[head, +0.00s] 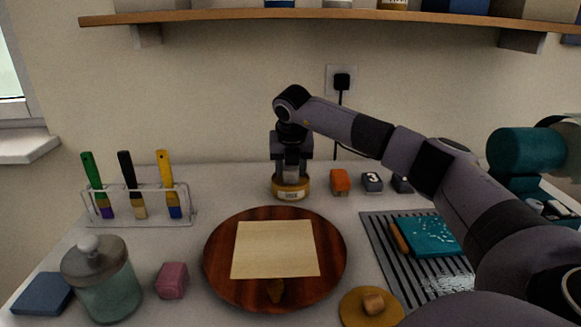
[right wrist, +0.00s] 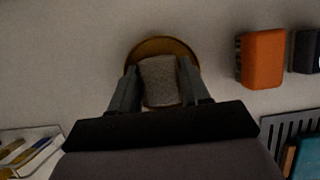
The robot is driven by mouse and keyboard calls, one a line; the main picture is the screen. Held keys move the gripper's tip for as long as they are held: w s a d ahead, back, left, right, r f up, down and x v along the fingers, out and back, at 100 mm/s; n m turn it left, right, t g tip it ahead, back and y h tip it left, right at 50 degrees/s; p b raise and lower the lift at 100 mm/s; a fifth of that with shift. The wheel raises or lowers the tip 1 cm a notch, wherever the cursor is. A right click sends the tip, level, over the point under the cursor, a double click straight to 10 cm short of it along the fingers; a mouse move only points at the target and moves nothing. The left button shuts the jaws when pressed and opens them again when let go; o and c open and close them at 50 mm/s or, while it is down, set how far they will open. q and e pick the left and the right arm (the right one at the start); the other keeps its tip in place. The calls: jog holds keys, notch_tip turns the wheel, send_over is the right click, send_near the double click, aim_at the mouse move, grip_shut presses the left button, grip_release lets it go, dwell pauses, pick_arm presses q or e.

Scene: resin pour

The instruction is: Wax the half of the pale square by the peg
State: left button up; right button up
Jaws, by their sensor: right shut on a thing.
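The pale square (head: 275,250) lies flat on a round dark wooden board (head: 222,270). A small brown piece (head: 275,291), apparently the peg, is on the board just off the square's near edge. My right gripper (head: 290,172) is at the back of the table, pointing down over a round yellow tin (head: 291,192) with a pale label. It is shut on a grey pad (right wrist: 160,82), which is at the tin's mouth in the right wrist view. Whether the pad touches the tin's contents is hidden. My left gripper is not in view.
Orange (head: 339,181) and dark (head: 372,182) blocks stand right of the tin. A yellow disc with a knob (head: 355,311), a pink block (head: 172,280), a glass jar (head: 105,285) and a brush rack (head: 140,222) surround the board.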

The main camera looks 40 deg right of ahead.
jog(key=shift+f, duration=0.3)
dwell(0.6)
notch_tip(320, 180, up, 7)
jog(key=p, duration=0.5)
jog(key=shift+r+p, duration=0.1)
jog(key=shift+p, duration=0.25)
jog(key=shift+s, duration=0.1)
dwell(0.7)
